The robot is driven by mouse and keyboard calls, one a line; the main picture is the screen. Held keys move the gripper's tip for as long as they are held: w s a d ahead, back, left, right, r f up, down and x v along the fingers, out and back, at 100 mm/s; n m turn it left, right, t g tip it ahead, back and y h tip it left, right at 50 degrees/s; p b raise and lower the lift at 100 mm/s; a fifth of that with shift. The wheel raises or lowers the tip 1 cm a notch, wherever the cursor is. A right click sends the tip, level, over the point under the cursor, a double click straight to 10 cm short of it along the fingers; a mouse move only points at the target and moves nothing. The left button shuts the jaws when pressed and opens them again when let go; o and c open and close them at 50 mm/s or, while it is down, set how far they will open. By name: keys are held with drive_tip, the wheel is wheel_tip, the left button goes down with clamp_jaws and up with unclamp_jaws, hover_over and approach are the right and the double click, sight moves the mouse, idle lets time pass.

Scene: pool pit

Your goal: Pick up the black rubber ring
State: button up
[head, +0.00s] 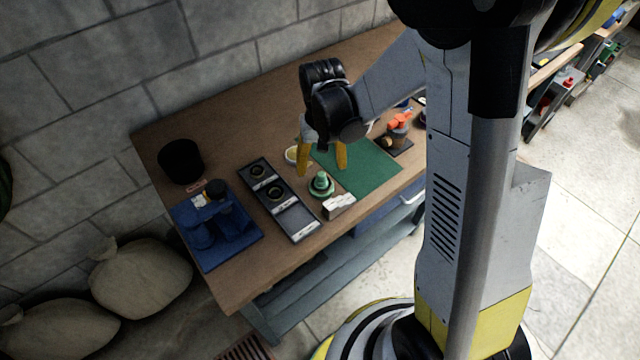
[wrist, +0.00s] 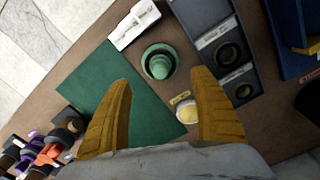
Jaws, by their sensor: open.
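Two black rubber rings lie in separate compartments of a dark tray (head: 293,222). One ring (head: 276,193) is in the middle compartment and the other (head: 258,171) is in the far one. In the wrist view the middle ring (wrist: 228,53) looks larger than the far ring (wrist: 242,91). The near compartment looks empty. My gripper (head: 321,168) is open and empty above the table, right of the tray in the head view. In the wrist view its fingers (wrist: 162,80) are apart, with the right finger close to the tray in the picture.
A green stepped part (head: 320,185), a white block (head: 338,205) and a small pale dish (head: 292,155) stand near the tray. A blue fixture (head: 215,235) and black cup (head: 181,160) are left. The green mat (head: 365,168) is mostly clear; an orange-topped item (head: 398,128) stands beyond.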

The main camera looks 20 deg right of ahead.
sight(321, 181)
drive_tip(key=f+b, duration=0.1)
drive_tip(key=f, duration=0.2)
drive_tip(key=f+b, duration=0.1)
drive_tip(key=f, duration=0.1)
drive_tip(key=shift+s+a+f, duration=0.15)
drive_tip(key=shift+s+f, duration=0.05)
drive_tip(key=shift+f, duration=0.2)
drive_tip(key=shift+r, duration=0.1)
drive_tip(key=c, duration=1)
wheel_tip(321, 181, up, 10)
drive_tip(key=p, duration=0.3)
